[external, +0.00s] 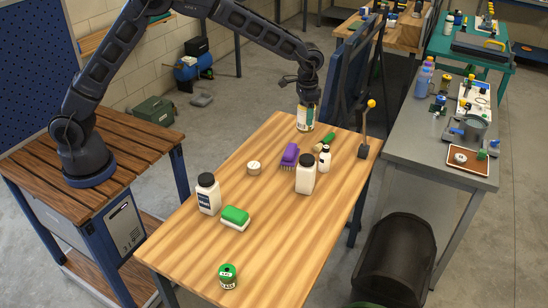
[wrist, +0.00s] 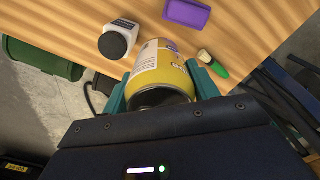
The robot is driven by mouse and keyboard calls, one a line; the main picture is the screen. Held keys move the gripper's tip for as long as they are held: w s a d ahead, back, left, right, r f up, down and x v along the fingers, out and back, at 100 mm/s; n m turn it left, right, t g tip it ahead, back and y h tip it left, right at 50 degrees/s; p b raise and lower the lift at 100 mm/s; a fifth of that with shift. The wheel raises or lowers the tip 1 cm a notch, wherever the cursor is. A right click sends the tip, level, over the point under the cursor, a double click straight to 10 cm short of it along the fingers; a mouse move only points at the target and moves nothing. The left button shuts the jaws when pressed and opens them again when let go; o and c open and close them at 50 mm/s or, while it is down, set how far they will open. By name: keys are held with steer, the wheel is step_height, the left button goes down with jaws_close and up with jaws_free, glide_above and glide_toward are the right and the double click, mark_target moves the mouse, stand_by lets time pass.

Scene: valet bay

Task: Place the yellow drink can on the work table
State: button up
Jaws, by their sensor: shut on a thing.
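The yellow drink can (external: 306,117) is in my gripper (external: 307,99), over the far end of the wooden work table (external: 290,250). In the wrist view the yellow can (wrist: 160,68) lies between the two teal fingers of my gripper (wrist: 160,88), which are shut on its sides. The can looks upright in the external view. I cannot tell whether its base touches the tabletop.
A white bottle (external: 208,194), green sponge (external: 235,216) and green can (external: 228,276) are farther forward. The front right is clear.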

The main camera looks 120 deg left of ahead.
steer(key=w+d+m, duration=0.3)
steer(key=d+m, duration=0.2)
steer(key=d, duration=1.6)
steer(key=w+d+m, duration=0.3)
steer(key=d+m, duration=0.2)
steer(key=d, duration=1.5)
step_height(320, 180, down, 20)
steer(key=shift+s+d, duration=0.1)
steer(key=shift+d, duration=0.05)
steer(key=shift+f, duration=0.15)
steer(key=o, duration=1.1)
steer(key=shift+o, duration=0.5)
